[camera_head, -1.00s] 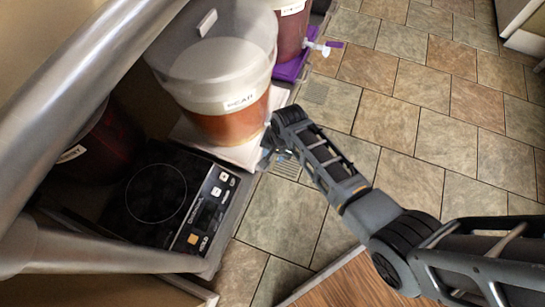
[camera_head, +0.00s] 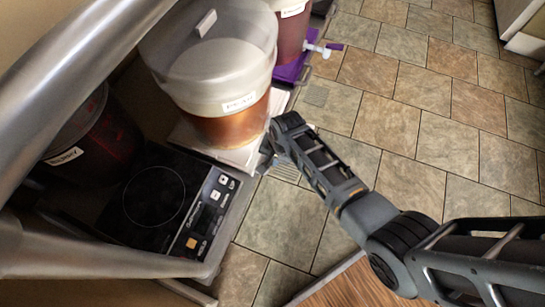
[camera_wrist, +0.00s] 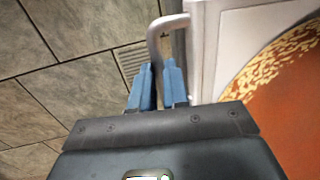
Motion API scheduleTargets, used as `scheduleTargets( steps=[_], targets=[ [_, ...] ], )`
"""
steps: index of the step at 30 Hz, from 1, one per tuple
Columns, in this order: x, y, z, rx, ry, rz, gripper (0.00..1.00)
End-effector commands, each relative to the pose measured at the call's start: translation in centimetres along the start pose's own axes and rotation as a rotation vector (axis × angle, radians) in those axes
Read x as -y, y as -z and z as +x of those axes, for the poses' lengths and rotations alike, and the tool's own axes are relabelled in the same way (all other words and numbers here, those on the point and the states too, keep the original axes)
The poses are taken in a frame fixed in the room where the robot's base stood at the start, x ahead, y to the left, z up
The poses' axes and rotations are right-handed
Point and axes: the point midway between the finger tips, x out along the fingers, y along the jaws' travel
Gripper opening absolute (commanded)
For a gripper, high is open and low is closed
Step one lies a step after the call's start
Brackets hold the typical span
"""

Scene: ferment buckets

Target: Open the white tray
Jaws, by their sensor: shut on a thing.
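The white tray (camera_head: 277,104) lies under a clear-lidded bucket (camera_head: 222,75) of amber liquid. In the wrist view its pale front edge (camera_wrist: 205,50) runs along the right, beside a curved grey metal handle (camera_wrist: 166,24). My gripper (camera_head: 265,156) is at the tray's near front corner. In the wrist view the two blue fingers of my gripper (camera_wrist: 157,85) are closed on the lower part of the handle. The exact contact on the handle is partly hidden between the fingers.
A black induction cooktop (camera_head: 155,196) stands left of the tray, with a dark red bucket (camera_head: 92,145) behind it. A purple tray (camera_head: 292,68) bears another bucket with a spigot. Metal bars cross the left foreground. The tiled floor (camera_head: 400,150) at right is open.

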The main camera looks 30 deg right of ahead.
Motion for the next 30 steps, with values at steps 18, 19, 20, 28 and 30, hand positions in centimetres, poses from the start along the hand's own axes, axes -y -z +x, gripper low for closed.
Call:
scheduleTargets(
  steps=[18, 19, 20, 28, 30],
  targets=[
    [-0.8, 0.0, -0.3, 0.000, -0.003, 0.002, 0.00],
    [-1.1, 0.0, -0.4, 0.000, -0.003, 0.002, 0.00],
    [-1.5, 0.0, -0.5, 0.000, -0.004, 0.003, 0.00],
    [-7.0, -0.2, -1.9, 0.003, -0.009, 0.008, 0.00],
    [-8.9, -0.2, -2.2, 0.003, -0.010, 0.008, 0.00]
  ],
)
